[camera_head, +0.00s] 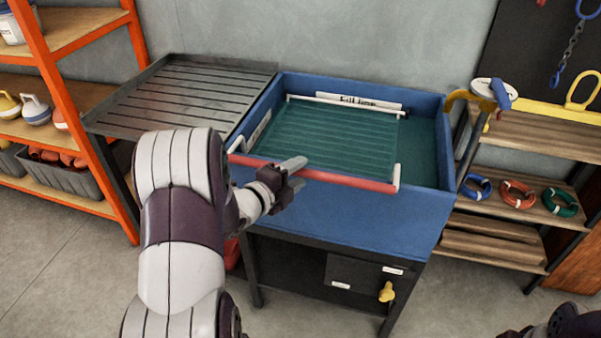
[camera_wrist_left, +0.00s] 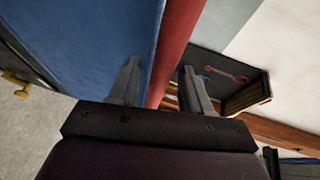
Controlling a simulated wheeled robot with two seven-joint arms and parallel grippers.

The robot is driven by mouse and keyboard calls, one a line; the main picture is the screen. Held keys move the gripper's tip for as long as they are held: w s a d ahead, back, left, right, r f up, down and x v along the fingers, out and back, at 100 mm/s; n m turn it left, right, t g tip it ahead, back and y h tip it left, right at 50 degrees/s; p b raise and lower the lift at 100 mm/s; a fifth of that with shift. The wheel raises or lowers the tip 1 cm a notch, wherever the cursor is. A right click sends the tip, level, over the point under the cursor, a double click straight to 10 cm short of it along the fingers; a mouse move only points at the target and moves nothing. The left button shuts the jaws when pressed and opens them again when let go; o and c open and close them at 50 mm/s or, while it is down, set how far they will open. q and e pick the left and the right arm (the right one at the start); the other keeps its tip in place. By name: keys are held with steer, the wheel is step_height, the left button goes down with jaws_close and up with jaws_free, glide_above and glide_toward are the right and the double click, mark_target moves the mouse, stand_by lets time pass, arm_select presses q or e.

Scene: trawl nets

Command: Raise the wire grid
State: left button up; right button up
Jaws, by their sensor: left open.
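The wire grid (camera_head: 335,140) lies in the blue tank (camera_head: 350,215), looking green under what seems to be water. A pale bar runs along its far edge, and a red bar (camera_head: 345,180) with white ends runs along its near edge, by the tank's front rim. My left gripper (camera_head: 297,172) is open at the red bar, left of its middle. In the left wrist view the red bar (camera_wrist_left: 178,45) passes between the two open fingers (camera_wrist_left: 162,85); whether they touch it I cannot tell. My right gripper is out of view.
A ribbed grey draining tray (camera_head: 190,95) adjoins the tank's left side. An orange shelf rack (camera_head: 85,120) stands further left. Wooden shelves with coloured rings (camera_head: 517,194) stand at the right. A yellow knob (camera_head: 386,292) sticks out below the tank. A "Fill line" label is on the back wall.

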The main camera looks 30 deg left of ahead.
arm_select(q)
steer(key=shift+x, duration=0.85)
